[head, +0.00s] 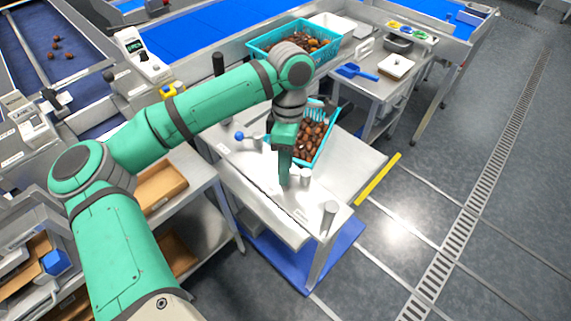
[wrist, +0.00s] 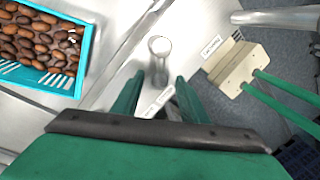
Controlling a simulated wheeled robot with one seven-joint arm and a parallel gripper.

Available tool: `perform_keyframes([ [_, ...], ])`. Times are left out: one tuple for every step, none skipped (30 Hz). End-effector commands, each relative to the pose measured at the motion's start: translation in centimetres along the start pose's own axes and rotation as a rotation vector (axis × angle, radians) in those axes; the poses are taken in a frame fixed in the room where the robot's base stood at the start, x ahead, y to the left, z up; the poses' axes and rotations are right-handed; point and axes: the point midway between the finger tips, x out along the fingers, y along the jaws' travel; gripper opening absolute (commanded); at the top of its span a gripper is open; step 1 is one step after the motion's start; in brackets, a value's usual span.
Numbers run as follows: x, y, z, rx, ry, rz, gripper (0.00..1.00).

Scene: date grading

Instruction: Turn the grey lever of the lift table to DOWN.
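A short grey upright cylinder (head: 305,179), which looks like the lever, stands on the steel lift table (head: 352,165). In the wrist view this cylinder (wrist: 160,48) shows just beyond my fingertips, in line with the gap between them. My gripper (head: 285,184) points down over the table, just left of the cylinder in the head view. In the wrist view my gripper (wrist: 159,78) has its two green fingers apart, with nothing held. Small white labels (wrist: 157,103) lie between the fingers; their text is not readable. I cannot tell which way the lever is set.
A turquoise crate of dates (head: 323,147) stands on the table behind my gripper. A taller grey post (head: 328,217) stands at the near right corner. A blue-knobbed handle (head: 239,136) is at the left. Open floor (head: 420,190) lies to the right.

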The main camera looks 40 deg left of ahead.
Motion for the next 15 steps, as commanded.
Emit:
perform_keyframes([
  [0.05,0.0,0.0,0.0,0.0,0.0,0.4],
  [0.06,0.0,0.0,0.0,0.0,0.0,0.4],
  [0.06,0.0,-0.01,0.0,0.0,0.0,0.4],
  [0.05,0.0,-0.01,0.0,0.0,0.0,0.4],
  [0.05,0.0,-0.01,0.0,0.0,0.0,0.4],
  [0.04,0.0,-0.01,0.0,0.0,0.0,0.4],
  [0.04,0.0,-0.01,0.0,0.0,0.0,0.37],
  [0.04,0.0,-0.01,0.0,0.0,0.0,0.3],
  [0.04,0.0,-0.01,0.0,0.0,0.0,0.21],
  [0.04,0.0,-0.01,0.0,0.0,0.0,0.14],
  [0.03,0.01,-0.01,-0.001,0.0,0.001,0.06],
  [0.03,0.02,-0.02,-0.001,-0.001,0.001,0.0],
  [0.02,0.03,-0.03,-0.001,-0.001,0.001,0.0],
  [0.02,0.04,-0.03,-0.001,-0.001,0.002,0.0],
  [0.02,0.06,-0.03,-0.002,-0.002,0.002,0.0],
])
